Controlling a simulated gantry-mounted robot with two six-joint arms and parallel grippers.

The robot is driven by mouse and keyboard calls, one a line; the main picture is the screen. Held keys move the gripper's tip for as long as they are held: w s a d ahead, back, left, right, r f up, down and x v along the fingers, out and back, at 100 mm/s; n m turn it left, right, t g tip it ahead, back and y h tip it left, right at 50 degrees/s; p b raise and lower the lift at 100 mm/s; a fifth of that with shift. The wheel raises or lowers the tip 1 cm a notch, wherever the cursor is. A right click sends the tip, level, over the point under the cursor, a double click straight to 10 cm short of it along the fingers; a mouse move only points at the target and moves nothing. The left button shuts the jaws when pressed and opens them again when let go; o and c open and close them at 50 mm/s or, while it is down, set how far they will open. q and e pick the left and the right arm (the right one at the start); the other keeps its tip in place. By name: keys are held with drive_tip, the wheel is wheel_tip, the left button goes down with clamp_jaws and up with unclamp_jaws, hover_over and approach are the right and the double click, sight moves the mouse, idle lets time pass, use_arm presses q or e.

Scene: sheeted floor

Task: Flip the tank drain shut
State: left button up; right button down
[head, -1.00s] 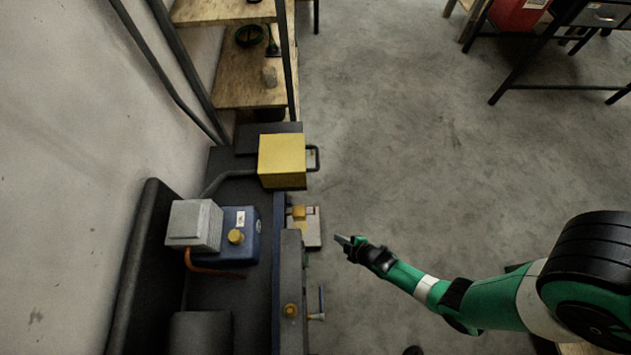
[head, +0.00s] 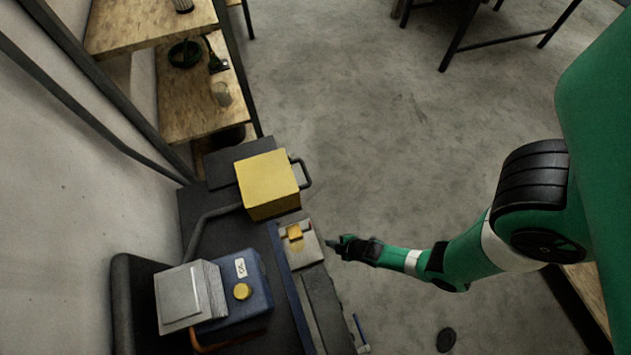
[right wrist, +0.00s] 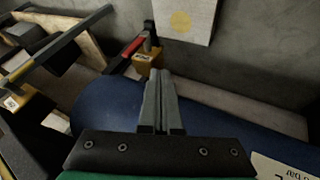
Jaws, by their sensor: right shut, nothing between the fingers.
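In the right wrist view, a brass-yellow valve body (right wrist: 147,63) with a red-and-black lever (right wrist: 132,47) sits just beyond my fingertips, slightly left; it looks like the tank drain. A rounded dark blue tank (right wrist: 100,105) lies below it, behind my fingers. My right gripper (right wrist: 163,76) is shut and empty, apart from the valve as far as I can tell. In the head view, my right gripper (head: 331,243) is just right of a pale plate (head: 308,254) with a yellow fitting (head: 295,232). The lever cannot be made out there. My left gripper is not in view.
A yellow box (head: 268,184) with a black handle and a blue unit (head: 252,277) with a grey box (head: 190,296) stand left. Shelves (head: 190,100) rise behind. The concrete floor (head: 350,120) is open to the right. Another lever (head: 360,331) sticks out low down.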

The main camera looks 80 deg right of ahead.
drive_tip(key=w+d+f+b, duration=0.5)
drive_tip(key=w+f+b, duration=0.1)
drive_tip(key=w+b, duration=0.1)
drive_tip(key=shift+b, duration=0.65)
drive_tip(key=shift+a+f, duration=0.1)
